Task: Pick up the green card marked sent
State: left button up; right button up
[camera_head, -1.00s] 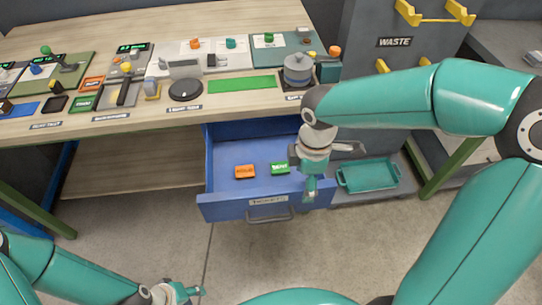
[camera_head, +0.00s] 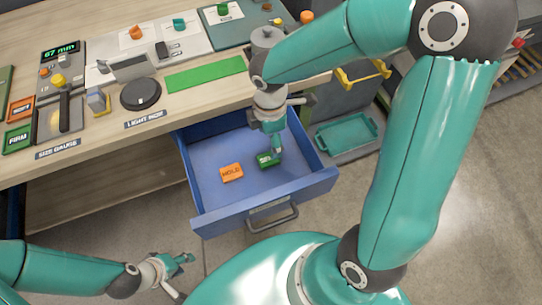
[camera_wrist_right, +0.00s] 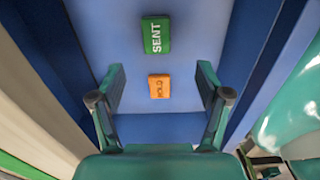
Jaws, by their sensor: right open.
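The green card marked SENT (camera_head: 265,161) lies on the floor of the open blue drawer (camera_head: 212,172), and it shows at the top of the right wrist view (camera_wrist_right: 156,35). My right gripper (camera_head: 282,135) is above the drawer, close to the card, and partly overlaps it in the head view. In the right wrist view its two fingers (camera_wrist_right: 161,72) are wide apart with nothing held, and the green card lies beyond their tips. My left gripper (camera_head: 188,275) is empty and looks open, low at the left in front of the drawer.
An orange card marked HOLD (camera_head: 231,172) lies in the drawer beside the green one. The drawer walls surround both cards. The worktop (camera_head: 100,165) above carries a light box, gauge and other devices. A teal tray (camera_head: 346,134) stands right of the drawer.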

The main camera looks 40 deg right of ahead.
aim_at(267, 160)
jog(key=f, duration=0.3)
jog(key=f+b, duration=0.1)
jog(key=f, duration=0.6)
jog(key=shift+w+a+f+b, duration=0.2)
jog(key=shift+w+a+b, duration=0.05)
jog(key=shift+a+b, duration=0.1)
jog(key=c, duration=0.9)
